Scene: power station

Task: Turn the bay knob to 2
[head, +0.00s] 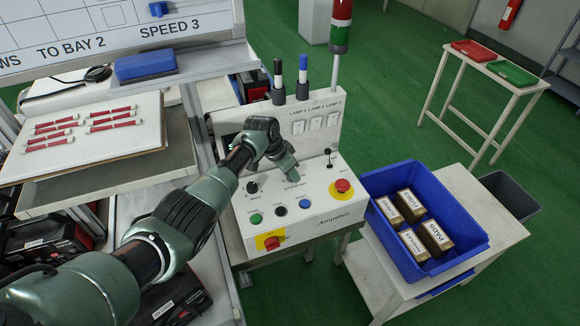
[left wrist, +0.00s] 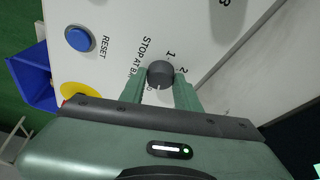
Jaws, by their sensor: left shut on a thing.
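The bay knob (left wrist: 160,73) is a small dark round knob on the white control panel, beside the print "STOP AT BAY" and the numbers 1 and 2. A small pale mark shows near its lower edge in the left wrist view, on the side away from the 1; its exact setting is hard to read. My left gripper (left wrist: 160,90) is shut on the knob, one finger on each side. In the head view my left gripper (head: 291,172) is over the middle of the control box (head: 325,205) and hides the knob. My right gripper is not in view.
A red emergency button (head: 342,186) is right of my gripper, another (head: 271,242) at the lower front. Green, black and blue buttons (head: 305,203) lie between. A blue bin (head: 378,235) with boxes stands at right. A whiteboard (head: 110,40) reads "TO BAY 2" and "SPEED 3".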

